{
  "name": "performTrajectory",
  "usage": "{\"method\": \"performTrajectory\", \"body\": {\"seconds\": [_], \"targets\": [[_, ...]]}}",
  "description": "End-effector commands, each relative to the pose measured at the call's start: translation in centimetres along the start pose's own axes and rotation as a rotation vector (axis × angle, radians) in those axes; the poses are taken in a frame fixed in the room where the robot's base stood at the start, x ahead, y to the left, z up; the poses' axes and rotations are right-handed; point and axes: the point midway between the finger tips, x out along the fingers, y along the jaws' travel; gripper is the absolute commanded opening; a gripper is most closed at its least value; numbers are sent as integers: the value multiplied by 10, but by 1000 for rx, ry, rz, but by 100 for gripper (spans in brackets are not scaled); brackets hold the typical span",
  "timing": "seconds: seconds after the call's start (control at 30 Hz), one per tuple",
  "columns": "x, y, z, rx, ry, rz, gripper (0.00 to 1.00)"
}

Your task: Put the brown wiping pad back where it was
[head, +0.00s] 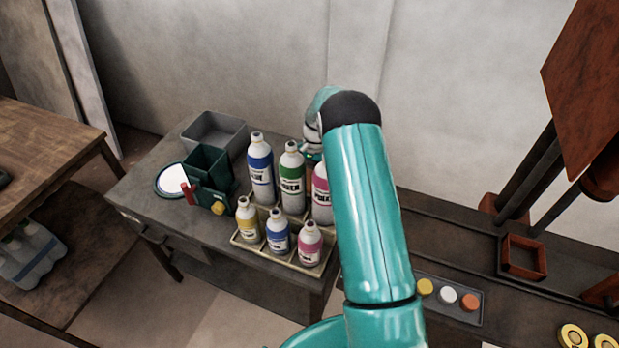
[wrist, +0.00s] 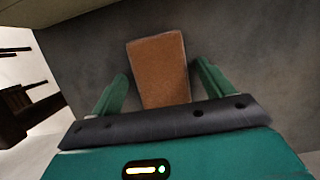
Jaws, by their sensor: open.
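The brown wiping pad (wrist: 158,62) is a flat, rough-textured rectangular block on a grey surface in the wrist view. Its near end is hidden behind the dark front edge of my gripper. My gripper (wrist: 163,72) is open, with one green finger on each side of the pad and a visible gap at each side. I cannot tell the height of the fingers above the surface. In the head view the pad is hidden, and my teal arm covers most of my gripper (head: 313,150) behind the bottles.
A cream tray (head: 282,259) of several bottles stands on the grey table (head: 165,221). A green box (head: 206,166), a grey bin (head: 214,129) and a white round plate (head: 171,180) are to its left. A wall is behind. Coloured buttons (head: 448,294) sit on the right-hand bench.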

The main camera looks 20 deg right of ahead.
Motion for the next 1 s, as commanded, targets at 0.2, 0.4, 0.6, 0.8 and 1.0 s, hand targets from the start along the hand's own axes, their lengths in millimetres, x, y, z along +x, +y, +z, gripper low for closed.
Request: {"method": "performTrajectory", "body": {"seconds": [0.2,0.4,0.6,0.8,1.0], "targets": [[-35,0,-1,0,4,-2,80],[-79,0,-1,0,3,-2,80],[-110,0,0,1,2,-1,80],[-129,-1,7,-12,13,-4,80],[-181,-3,51,-93,91,-21,80]]}}
